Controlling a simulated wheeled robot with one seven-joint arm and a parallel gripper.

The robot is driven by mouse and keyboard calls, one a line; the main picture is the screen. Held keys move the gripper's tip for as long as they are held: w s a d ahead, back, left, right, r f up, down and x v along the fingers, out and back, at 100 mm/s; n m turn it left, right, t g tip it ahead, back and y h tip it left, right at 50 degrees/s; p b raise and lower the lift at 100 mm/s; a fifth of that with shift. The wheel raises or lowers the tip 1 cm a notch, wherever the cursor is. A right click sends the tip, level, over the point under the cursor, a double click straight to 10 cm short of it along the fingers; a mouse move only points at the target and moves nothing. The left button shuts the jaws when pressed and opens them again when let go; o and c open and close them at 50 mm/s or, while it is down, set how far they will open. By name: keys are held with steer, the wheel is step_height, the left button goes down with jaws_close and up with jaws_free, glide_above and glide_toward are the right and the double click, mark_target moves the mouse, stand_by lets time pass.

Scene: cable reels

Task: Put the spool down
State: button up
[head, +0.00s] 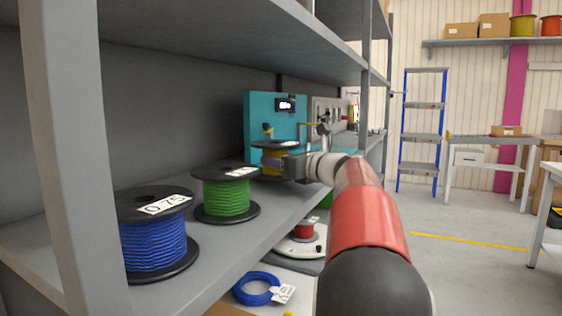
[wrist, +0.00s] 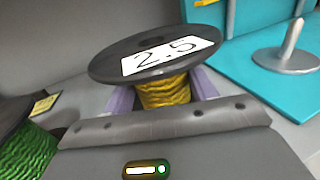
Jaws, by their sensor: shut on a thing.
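A spool of yellow cable (head: 271,146) with black flanges is at the far part of the shelf, beyond the green spool. My gripper (head: 280,165) is shut on the spool's wound middle, with one purple finger on each side below the top flange. Its lower flange is mostly hidden by my gripper, and I cannot tell whether it touches the shelf (head: 236,245).
A green spool (head: 226,197) and a blue spool (head: 153,245) labelled 0.75 stand nearer on the shelf. A teal device (head: 262,112) stands behind the yellow spool; its base carries a post on a grey disc (wrist: 287,60). A shelf upright (head: 364,90) and upper shelf (head: 220,25) bound the space.

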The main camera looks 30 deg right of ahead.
steer(key=shift+f, duration=0.15)
steer(key=shift+f+b, duration=0.4)
steer(key=shift+f, duration=0.1)
steer(key=o, duration=1.5)
steer(key=shift+r+p, duration=0.3)
steer(key=shift+r, duration=0.05)
steer(key=v, duration=0.6)
steer(key=b+v, duration=0.1)
steer(key=v, duration=0.5)
steer(key=shift+r, duration=0.2)
